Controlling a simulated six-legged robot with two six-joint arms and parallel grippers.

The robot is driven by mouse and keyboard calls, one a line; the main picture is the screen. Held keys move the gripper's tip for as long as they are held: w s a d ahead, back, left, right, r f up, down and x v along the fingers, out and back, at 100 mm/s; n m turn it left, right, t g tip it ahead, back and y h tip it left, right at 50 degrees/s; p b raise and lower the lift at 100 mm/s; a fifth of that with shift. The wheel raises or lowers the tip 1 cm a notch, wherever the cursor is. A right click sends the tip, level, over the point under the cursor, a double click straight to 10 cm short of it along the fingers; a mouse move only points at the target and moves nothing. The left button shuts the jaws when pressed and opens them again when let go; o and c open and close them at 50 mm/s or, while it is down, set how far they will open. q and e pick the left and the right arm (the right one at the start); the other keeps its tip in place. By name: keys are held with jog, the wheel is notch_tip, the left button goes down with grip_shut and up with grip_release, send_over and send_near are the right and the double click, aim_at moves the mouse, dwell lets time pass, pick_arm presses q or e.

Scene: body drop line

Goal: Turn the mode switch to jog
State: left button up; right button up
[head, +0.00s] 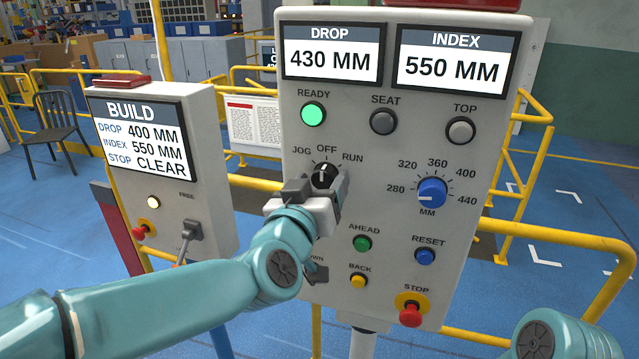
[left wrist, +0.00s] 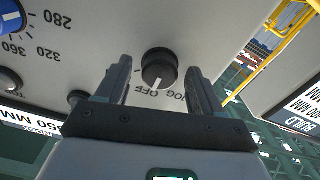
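The mode switch (head: 324,174) is a black round knob with a white pointer line on the grey control panel (head: 300,240). JOG, OFF and RUN are printed around it, and the pointer is at OFF. My left gripper (head: 318,188) is at the switch and hides its lower part in the head view. In the left wrist view the mode switch (left wrist: 159,69) sits between the two fingers of my left gripper (left wrist: 160,80), with a gap on each side. That gripper is open. My right gripper is out of view.
Below the switch are a green AHEAD button (head: 362,243), a yellow BACK button (head: 358,281) and a red STOP button (head: 410,315). A blue MM dial (head: 432,193) is to the right. A BUILD panel (head: 160,170) stands left. Yellow rails (head: 560,245) run behind.

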pick_arm(q)
jog(key=c, duration=1)
jog(key=n+b, duration=0.3)
jog(key=shift+f+n, duration=0.15)
jog(key=shift+n, duration=0.15)
jog(key=n+b, duration=0.1)
jog(key=n, duration=0.2)
jog(key=shift+b, duration=0.35)
jog(key=shift+n+b, duration=0.55)
jog(key=shift+n, duration=1.05)
